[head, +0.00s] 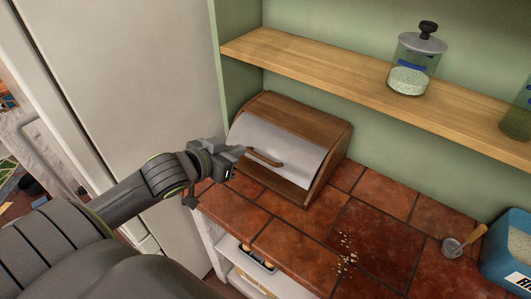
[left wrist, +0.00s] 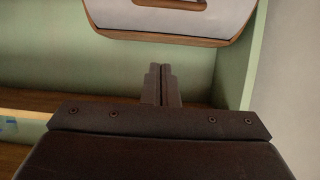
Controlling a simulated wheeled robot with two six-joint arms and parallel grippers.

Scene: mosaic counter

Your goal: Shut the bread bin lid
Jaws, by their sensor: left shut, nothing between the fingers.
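The bread bin (head: 336,150) is a wooden box with a sloped front, standing on the tiled counter against the green wall. Its pale lid (head: 282,143) covers the front and looks down, with its lower edge close to the counter; I cannot tell if a small gap is left. A wooden handle (head: 264,158) is on the lid. My left gripper (head: 243,150) is shut and empty just left of the handle; I cannot tell if it touches. In the left wrist view its fingers (left wrist: 162,85) are together, with the pale lid (left wrist: 215,18) at the top.
A wooden shelf (head: 310,62) runs above the bin and holds a glass jar (head: 409,62). Crumbs (head: 347,250) lie on the counter (head: 300,245). A metal scoop (head: 463,243) and a blue container (head: 508,250) are at the right. A white fridge-like cabinet (head: 150,70) stands at the left.

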